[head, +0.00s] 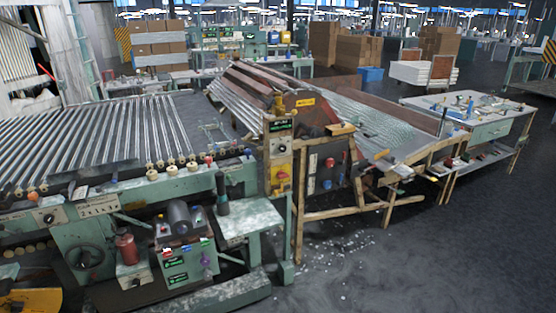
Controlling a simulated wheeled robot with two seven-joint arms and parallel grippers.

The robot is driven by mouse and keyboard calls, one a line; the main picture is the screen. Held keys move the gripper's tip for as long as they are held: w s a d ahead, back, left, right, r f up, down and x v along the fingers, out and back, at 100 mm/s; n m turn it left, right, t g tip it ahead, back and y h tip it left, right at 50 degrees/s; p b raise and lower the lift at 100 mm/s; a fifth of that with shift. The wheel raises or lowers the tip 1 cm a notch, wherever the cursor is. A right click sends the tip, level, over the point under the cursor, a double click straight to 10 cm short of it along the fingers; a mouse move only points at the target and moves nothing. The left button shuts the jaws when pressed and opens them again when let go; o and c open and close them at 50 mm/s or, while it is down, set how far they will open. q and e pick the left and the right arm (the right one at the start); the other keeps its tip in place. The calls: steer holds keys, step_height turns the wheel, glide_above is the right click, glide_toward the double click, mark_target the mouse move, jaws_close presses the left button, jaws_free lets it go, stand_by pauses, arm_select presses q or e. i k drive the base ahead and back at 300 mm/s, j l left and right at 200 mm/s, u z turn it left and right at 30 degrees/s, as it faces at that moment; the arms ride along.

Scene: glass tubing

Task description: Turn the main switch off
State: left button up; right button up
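A grey-and-yellow control box (280,155) stands on a post at the middle of the head view. Its lower yellow panel carries a red rotary switch (281,176), which may be the main switch; its position is too small to tell. Right of it a dark panel (327,170) has a red part at its top and red and blue sockets below. A green box (175,268) with small coloured buttons sits low on the machine at the left. Neither of my grippers is in view.
A green machine with a roller bed (90,135) fills the left. A wooden-framed sloping table (375,125) with glass tubes extends right of the control box. White shards (335,262) lie on the floor in front. The grey floor (450,265) at lower right is clear.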

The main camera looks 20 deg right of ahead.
mark_target(281, 175)
steer(key=i+l, duration=0.15)
steer(key=l, duration=0.2)
steer(key=i+l, duration=0.15)
steer(key=l, duration=0.2)
steer(key=i+l, duration=0.15)
steer(key=l, duration=0.15)
steer(key=i+l, duration=0.15)
steer(key=l, duration=0.2)
